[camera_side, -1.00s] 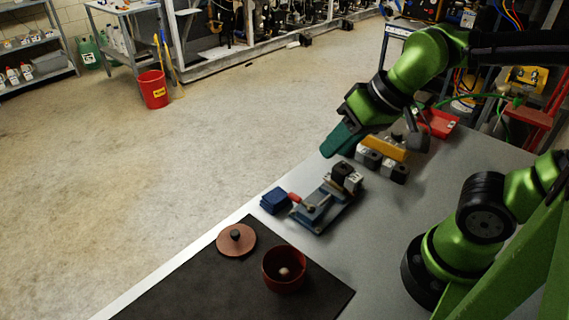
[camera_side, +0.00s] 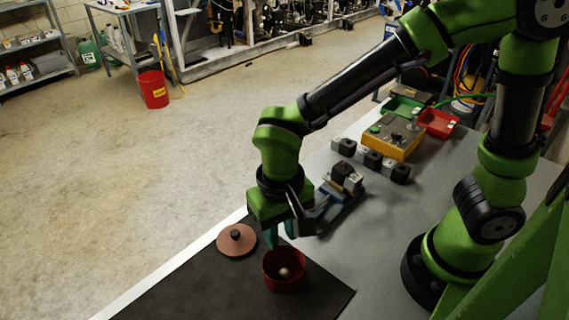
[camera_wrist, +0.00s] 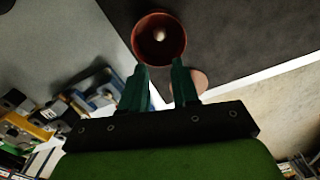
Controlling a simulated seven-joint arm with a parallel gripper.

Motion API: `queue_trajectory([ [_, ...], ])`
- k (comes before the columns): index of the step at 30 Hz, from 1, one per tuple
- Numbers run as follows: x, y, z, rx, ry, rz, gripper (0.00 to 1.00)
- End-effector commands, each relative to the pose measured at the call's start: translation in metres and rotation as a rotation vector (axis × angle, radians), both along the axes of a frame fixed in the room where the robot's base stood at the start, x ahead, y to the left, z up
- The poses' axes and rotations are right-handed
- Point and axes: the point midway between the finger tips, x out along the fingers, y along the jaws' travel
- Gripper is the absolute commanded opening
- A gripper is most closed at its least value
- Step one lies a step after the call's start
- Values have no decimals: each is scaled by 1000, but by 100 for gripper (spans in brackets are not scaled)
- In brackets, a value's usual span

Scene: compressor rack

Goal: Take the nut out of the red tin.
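The red tin (camera_side: 284,283) stands open on the black mat, and it also shows in the wrist view (camera_wrist: 141,55). The nut (camera_side: 284,272) is a small pale lump inside on the tin's floor; the wrist view shows it too (camera_wrist: 160,35). The tin's round lid (camera_side: 228,245), with a dark knob, lies on the mat beside the tin. My gripper (camera_side: 281,241) is above the tin's far rim, pointing down. Its two green fingers (camera_wrist: 158,72) are apart with nothing between them. They are outside the tin.
The black mat (camera_side: 215,295) has free room in front of the tin. A blue clamp fixture (camera_side: 345,205) stands close behind my gripper. A yellow box (camera_side: 395,140), dark-and-grey blocks (camera_side: 369,161), and green (camera_side: 404,106) and red (camera_side: 440,124) trays are farther back.

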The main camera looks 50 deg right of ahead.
Motion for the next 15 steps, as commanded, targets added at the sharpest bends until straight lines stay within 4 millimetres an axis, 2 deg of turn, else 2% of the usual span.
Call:
queue_trajectory([
  [3,-1,-1,-25,-4,4,1,30],
  [6,-1,0,-39,-1,2,0,30],
  [12,-1,0,-51,-1,1,1,30],
  [15,-4,1,-64,-2,4,0,30],
])
